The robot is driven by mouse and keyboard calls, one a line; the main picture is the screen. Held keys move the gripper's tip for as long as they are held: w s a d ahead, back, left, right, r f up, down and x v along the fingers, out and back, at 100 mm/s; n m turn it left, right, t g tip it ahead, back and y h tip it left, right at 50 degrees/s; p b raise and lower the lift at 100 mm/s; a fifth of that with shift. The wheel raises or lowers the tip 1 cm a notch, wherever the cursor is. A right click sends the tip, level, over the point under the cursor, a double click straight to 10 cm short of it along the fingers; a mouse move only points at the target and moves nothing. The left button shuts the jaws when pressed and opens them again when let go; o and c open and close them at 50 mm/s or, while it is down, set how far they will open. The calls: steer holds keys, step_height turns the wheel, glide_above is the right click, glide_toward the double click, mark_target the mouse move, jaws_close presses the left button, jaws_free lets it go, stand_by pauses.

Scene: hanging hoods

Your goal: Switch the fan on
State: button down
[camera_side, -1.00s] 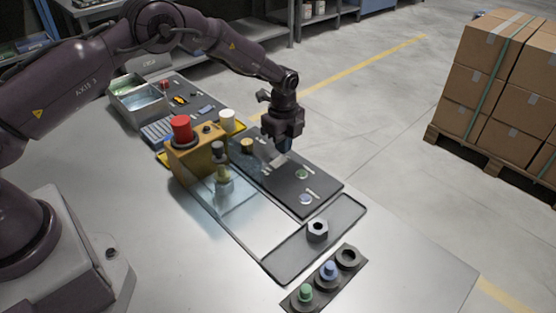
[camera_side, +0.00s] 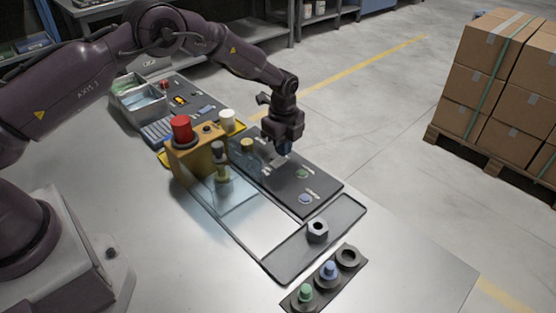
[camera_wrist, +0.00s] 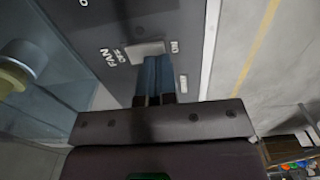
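The fan switch (camera_wrist: 147,50) is a pale grey rocker on the dark control panel (camera_wrist: 100,28), with the word FAN beside it, OFF at its left end and ON at its right end in the wrist view. In the side view the panel (camera_side: 322,187) lies on the table, and my gripper partly hides the switch. My gripper (camera_wrist: 152,78) has its dark blue fingers close together with nothing between them. The fingertips are right at the rocker's near edge; I cannot tell whether they touch it. My gripper (camera_side: 284,150) points down over the panel in the side view.
A clear hood (camera_side: 240,195) stands left of the switch, with a yellow box (camera_side: 190,160) bearing a red button. A tray (camera_side: 290,252) with a nut is in front.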

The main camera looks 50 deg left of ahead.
steer(key=shift+f, duration=0.8)
steer(key=shift+r, duration=3.5)
